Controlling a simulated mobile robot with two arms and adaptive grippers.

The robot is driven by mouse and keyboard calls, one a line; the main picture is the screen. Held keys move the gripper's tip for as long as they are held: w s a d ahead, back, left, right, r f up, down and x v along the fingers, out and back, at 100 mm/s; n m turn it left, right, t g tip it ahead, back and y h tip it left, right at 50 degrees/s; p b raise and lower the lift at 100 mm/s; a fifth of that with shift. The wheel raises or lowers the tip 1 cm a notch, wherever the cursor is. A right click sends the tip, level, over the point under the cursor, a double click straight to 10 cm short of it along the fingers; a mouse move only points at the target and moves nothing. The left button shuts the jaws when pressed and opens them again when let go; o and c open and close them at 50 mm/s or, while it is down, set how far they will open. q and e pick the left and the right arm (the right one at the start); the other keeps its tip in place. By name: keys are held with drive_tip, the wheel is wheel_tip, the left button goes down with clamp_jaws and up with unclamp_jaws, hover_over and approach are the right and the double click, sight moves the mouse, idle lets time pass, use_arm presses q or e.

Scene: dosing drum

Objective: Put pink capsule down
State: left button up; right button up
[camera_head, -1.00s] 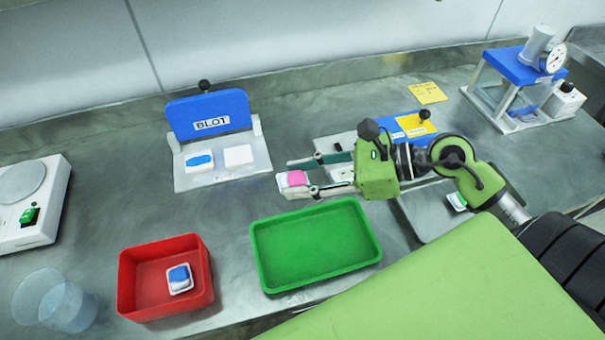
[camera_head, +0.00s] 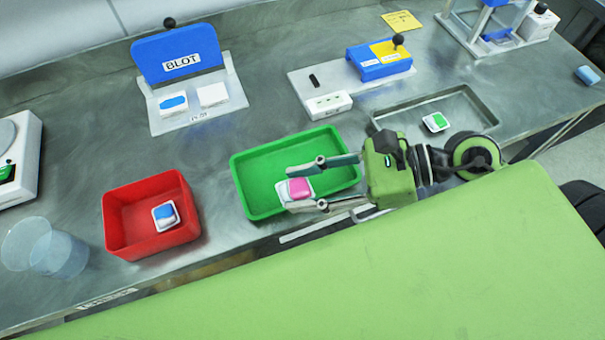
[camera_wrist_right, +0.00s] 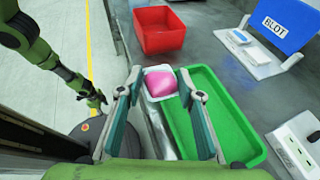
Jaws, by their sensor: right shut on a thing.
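The pink capsule (camera_head: 300,188), in a white shell, is held between the fingers of my right gripper (camera_head: 289,190). In the right wrist view the pink capsule (camera_wrist_right: 161,83) sits between both fingertips. The green tray (camera_head: 240,178) lies beneath and behind it; the capsule overlaps the tray's front rim in the head view and its left rim in the right wrist view (camera_wrist_right: 236,118). Its height above the tray is hard to tell. My left gripper (camera_wrist_right: 93,98) shows only in the right wrist view, off to the left over the floor; its fingers are too small to read.
A red bin (camera_head: 118,222) with a blue-and-white capsule (camera_head: 165,215) stands left of the tray. A clear beaker (camera_head: 45,248) is further left. The BLOT stand (camera_head: 190,75) is behind. A metal tray (camera_head: 478,112) with a green capsule (camera_head: 436,122) lies to the right.

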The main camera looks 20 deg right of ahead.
drive_tip(key=w+f, duration=0.1)
drive_tip(key=w+d+b, duration=0.1)
drive_tip(key=shift+w+f+b, duration=0.3)
drive_tip(key=shift+w+f, duration=0.05)
drive_tip(key=shift+w, duration=0.05)
drive_tip(key=w+f, duration=0.1)
drive_tip(key=w, duration=0.1)
drive_tip(key=w+d+f+p, duration=0.1)
drive_tip(key=w+f, duration=0.1)
drive_tip(key=w+f+p, duration=0.1)
drive_tip(key=w+f, duration=0.1)
drive_tip(key=shift+d, duration=0.35)
drive_tip(key=shift+w+d+f, duration=0.1)
drive_tip(key=shift+w+f, duration=0.15)
drive_tip(key=shift+f, duration=0.25)
wheel_tip(320, 180, down, 3)
drive_tip(key=shift+w+p, duration=0.15)
drive_tip(key=shift+p, duration=0.55)
drive_tip(key=shift+f, duration=0.2)
use_arm(q)
drive_tip(key=shift+r, duration=0.2)
use_arm(e)
drive_tip(key=shift+f, duration=0.1)
